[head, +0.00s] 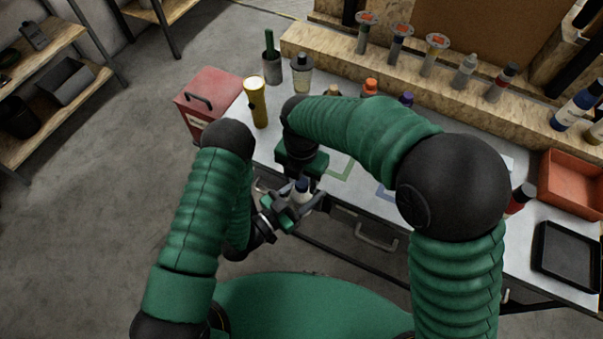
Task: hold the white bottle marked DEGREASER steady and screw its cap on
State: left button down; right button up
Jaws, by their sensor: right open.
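The white bottle (301,197) is small in the head view, in front of the table's near edge, with a dark blue cap (303,184) at its top. Its label cannot be read, and I cannot tell how far the cap is seated. My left gripper (290,206) is shut around the bottle's body and hides its lower part. My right gripper (294,189) comes down from above with its fingers spread on either side of the cap, apart from it.
A wooden shelf (430,90) with several bottles runs along the back. My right arm hides the table's middle.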

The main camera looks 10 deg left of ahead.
grip_shut()
jog(key=shift+o, duration=0.4)
grip_release()
jog(key=shift+r, duration=2.3)
jog(key=o, duration=0.6)
jog(key=shift+c, duration=0.2)
notch_tip(320, 180, up, 12)
